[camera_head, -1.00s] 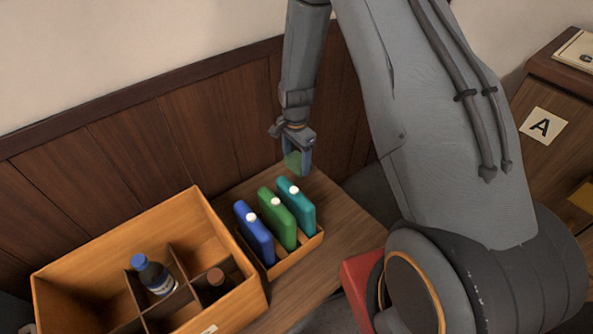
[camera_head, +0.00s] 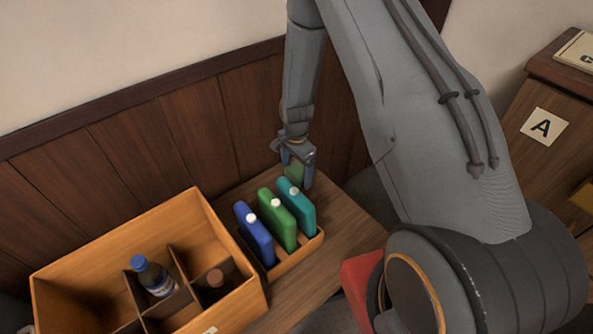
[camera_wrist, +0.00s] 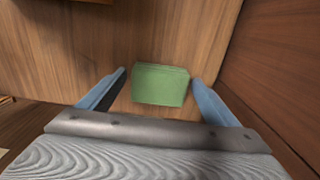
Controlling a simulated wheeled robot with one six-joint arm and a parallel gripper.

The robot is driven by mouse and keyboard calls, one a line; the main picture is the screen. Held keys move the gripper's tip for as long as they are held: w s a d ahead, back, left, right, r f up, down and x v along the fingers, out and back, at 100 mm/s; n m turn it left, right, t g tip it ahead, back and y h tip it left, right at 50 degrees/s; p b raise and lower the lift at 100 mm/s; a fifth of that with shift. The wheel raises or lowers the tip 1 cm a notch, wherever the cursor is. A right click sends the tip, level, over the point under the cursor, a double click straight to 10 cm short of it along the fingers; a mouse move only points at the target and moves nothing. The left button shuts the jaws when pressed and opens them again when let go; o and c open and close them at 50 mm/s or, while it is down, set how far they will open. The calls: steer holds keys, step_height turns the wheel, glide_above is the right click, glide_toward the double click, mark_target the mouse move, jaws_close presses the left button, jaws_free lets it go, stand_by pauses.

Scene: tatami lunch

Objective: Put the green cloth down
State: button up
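The green cloth (camera_wrist: 160,85) is a small folded, pale green block. In the wrist view it lies between the tips of my gripper (camera_wrist: 158,78), over the wooden tabletop. A narrow gap shows on its left side, and its right edge is very near the right finger. In the head view my gripper (camera_head: 297,168) points down at the far corner of the table, behind the bottles, with the cloth (camera_head: 293,171) partly hidden by it. The fingers stand apart. The cloth seems to be at the table surface, but its contact with the wood is hidden.
A small wooden rack (camera_head: 297,257) with blue, green and teal flat bottles stands just in front of my gripper. A large divided wooden box (camera_head: 100,255) with a dark bottle (camera_head: 153,274) is at the left. The wood-panelled wall (camera_head: 130,150) is close behind. Bare tabletop (camera_head: 345,228) lies to the right.

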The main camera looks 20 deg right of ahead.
mark_target(296, 172)
step_height(296, 172, up, 12)
steer(key=s+d+r+n, duration=0.2)
steer(key=s+r+n, duration=0.1)
steer(key=s+r, duration=0.3)
steer(key=s+d+r+n, duration=0.15)
steer(key=s+r, duration=0.25)
steer(key=r, duration=0.4)
steer(key=s+r+n, duration=0.3)
steer(key=s+r, duration=0.1)
steer(key=s, duration=0.4)
steer(key=s+r+n, duration=0.4)
steer(key=s, duration=0.4)
steer(key=shift+d, duration=0.4)
steer(key=a+r+n+p, duration=0.2)
steer(key=a+r+p, duration=0.2)
steer(key=p, duration=0.5)
steer(key=shift+s+r, duration=0.45)
steer(key=shift+r, duration=0.05)
